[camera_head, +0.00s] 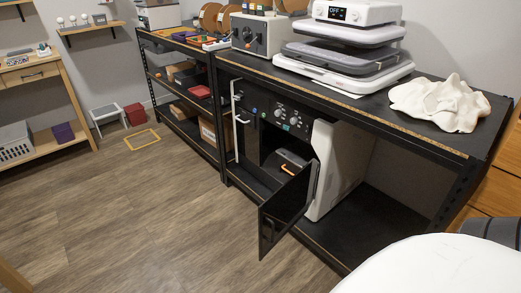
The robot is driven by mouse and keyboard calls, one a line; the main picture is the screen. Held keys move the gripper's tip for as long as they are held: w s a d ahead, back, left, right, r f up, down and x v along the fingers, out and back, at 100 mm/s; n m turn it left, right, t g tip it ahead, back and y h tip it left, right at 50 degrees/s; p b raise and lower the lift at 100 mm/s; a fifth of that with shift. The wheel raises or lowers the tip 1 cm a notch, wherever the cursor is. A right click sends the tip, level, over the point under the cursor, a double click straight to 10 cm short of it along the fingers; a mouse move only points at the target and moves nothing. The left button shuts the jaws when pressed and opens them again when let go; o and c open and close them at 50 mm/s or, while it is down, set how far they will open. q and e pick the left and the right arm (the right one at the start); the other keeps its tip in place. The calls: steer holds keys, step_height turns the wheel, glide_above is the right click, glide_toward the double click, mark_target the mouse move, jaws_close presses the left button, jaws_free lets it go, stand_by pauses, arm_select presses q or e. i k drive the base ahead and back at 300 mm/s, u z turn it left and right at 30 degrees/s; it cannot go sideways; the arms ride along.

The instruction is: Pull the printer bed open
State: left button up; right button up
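The printer (337,165) stands on the lower shelf of the black workbench. It has white sides and a black front with several knobs. Its dark door (284,212) is swung open toward the front right. Inside the opening is a dark, drawer-like bed (289,158) with a small orange handle (288,169). The bed appears to be inside the printer, and the open door partly hides it. How far it is drawn out is hard to tell. Neither of my grippers shows in this view.
The workbench top (360,118) carries a white press-like machine (345,50) and a crumpled white cloth (439,101). The lower shelf (365,228) right of the printer is bare. The wooden floor (165,220) in front is clear near the bench. A yellow frame (142,139) lies farther back.

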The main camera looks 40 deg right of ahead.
mark_target(292, 157)
steer(key=i, duration=1.75)
steer(key=z, duration=0.65)
steer(key=i, duration=1.5)
steer(key=z, duration=1.95)
steer(key=i, duration=0.65)
steer(key=z, duration=0.55)
